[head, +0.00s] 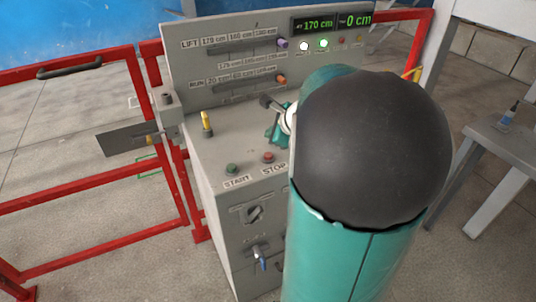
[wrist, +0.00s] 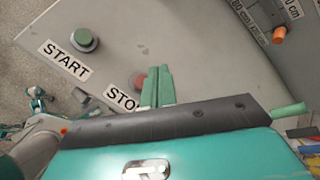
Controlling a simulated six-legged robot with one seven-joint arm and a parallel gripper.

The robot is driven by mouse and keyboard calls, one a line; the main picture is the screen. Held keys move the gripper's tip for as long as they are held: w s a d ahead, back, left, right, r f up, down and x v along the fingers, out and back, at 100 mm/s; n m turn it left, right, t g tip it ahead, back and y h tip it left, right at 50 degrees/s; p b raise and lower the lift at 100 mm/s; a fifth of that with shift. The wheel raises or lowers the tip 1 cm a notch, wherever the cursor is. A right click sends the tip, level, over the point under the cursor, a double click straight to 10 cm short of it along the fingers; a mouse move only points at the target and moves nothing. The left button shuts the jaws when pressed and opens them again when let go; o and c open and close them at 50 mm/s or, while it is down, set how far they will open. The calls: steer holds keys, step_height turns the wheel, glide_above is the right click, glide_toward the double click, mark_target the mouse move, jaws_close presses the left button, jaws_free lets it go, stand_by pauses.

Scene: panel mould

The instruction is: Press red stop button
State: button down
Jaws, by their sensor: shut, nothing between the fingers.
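The red stop button (head: 268,157) sits on the sloped top of the grey control console (head: 225,145), above a STOP label. In the wrist view the red button (wrist: 138,81) is partly hidden behind my gripper (wrist: 158,72). The green fingers are shut together and empty, with their tips beside the button's right edge. I cannot tell whether they touch it. The green start button (head: 232,170) is left of the stop button, over a START label, and also shows in the wrist view (wrist: 83,38).
The console's upright panel (head: 220,60) carries sliders, lights and a green display (head: 318,25). A small yellow-topped lever (head: 207,124) stands on the console top. A rotary knob (head: 254,214) is on the front. Red railings (head: 90,140) stand left; a grey bench (head: 500,140) stands right.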

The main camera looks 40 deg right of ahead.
mark_target(271, 156)
steer(key=shift+f, duration=2.45)
steer(key=shift+f, duration=0.4)
steer(key=shift+f, duration=0.5)
stand_by(0.8)
steer(key=shift+r, duration=0.95)
steer(key=shift+r, duration=2.5)
